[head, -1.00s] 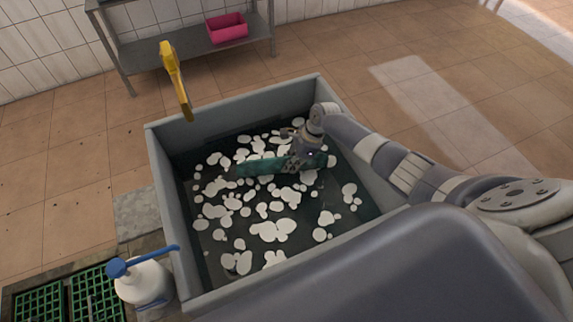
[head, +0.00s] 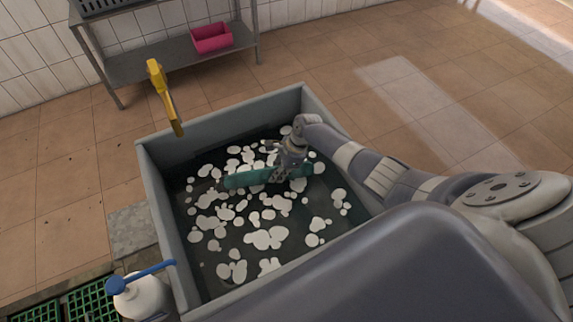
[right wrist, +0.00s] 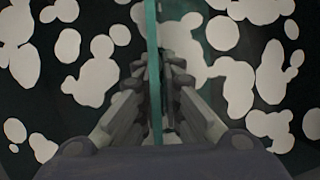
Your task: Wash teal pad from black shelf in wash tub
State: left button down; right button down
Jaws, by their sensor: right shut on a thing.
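The teal pad (head: 250,177) is a flat strip seen in the wash tub among white foam patches. My right gripper (head: 281,174) is shut on the pad, which passes between its fingers on both sides in the head view. In the right wrist view the pad (right wrist: 154,75) shows edge-on as a thin teal band between the fingers (right wrist: 157,75). The grey wash tub (head: 158,205) holds dark water with foam. Whether the pad's lower edge is under water is hard to tell. My left gripper is not in view.
A white bottle with a blue pump (head: 142,297) stands at the tub's front left, near green grids (head: 95,300). A yellow-handled tool (head: 163,95) is by the back rim. A metal shelf (head: 170,62) with a pink bin (head: 211,38) stands behind. The floor to the right is clear.

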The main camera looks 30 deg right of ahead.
jog(key=shift+a, duration=0.5)
jog(key=shift+s+d+b, duration=0.2)
jog(key=shift+d+b, duration=0.2)
jog(key=shift+d, duration=3.1)
notch_tip(320, 180, up, 36)
jog(key=p, duration=1)
jog(key=shift+f, duration=0.1)
